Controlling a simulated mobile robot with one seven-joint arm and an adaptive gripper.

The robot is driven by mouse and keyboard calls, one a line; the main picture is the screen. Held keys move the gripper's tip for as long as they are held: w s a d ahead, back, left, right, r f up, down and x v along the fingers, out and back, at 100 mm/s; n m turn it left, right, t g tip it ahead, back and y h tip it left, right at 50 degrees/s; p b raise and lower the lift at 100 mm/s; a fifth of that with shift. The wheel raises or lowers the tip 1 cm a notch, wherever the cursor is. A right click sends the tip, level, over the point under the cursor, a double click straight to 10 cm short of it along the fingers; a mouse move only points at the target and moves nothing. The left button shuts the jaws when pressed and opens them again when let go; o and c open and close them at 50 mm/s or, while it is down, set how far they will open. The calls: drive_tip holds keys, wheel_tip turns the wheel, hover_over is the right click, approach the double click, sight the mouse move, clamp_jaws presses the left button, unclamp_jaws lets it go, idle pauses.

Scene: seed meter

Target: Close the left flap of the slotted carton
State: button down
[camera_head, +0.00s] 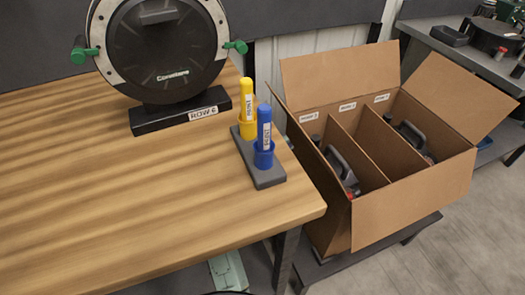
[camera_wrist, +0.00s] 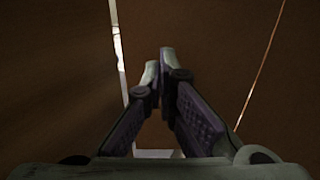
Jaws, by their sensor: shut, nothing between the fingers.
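The slotted carton (camera_head: 410,205) is an open brown box standing right of the wooden table in the head view. Its left flap (camera_head: 305,142) is seen almost edge-on along the left side, leaning outward beside the table edge. The back flap (camera_head: 340,75) stands up, and the right flap (camera_head: 458,98) leans outward. My gripper (camera_wrist: 161,58) shows in the wrist view, its fingers together and empty. Dark brown surfaces (camera_wrist: 60,75) fill that view, with a bright gap at left and a thin line at right. Which panels these are, I cannot tell. My gripper is not visible in the head view.
Dividers split the carton, with dark handled items (camera_head: 342,168) inside. On the wooden table (camera_head: 130,215), a grey holder (camera_head: 262,172) with blue and yellow tubes stands near the carton, and a round dial device (camera_head: 165,50) behind. Open floor (camera_head: 470,245) lies at right.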

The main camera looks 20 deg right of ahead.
drive_tip(key=shift+p+x, duration=0.45)
drive_tip(key=shift+x, duration=1.15)
drive_tip(key=shift+f, duration=0.1)
drive_tip(key=shift+b+x, duration=0.4)
drive_tip(key=shift+x, duration=0.5)
drive_tip(key=shift+a, duration=0.15)
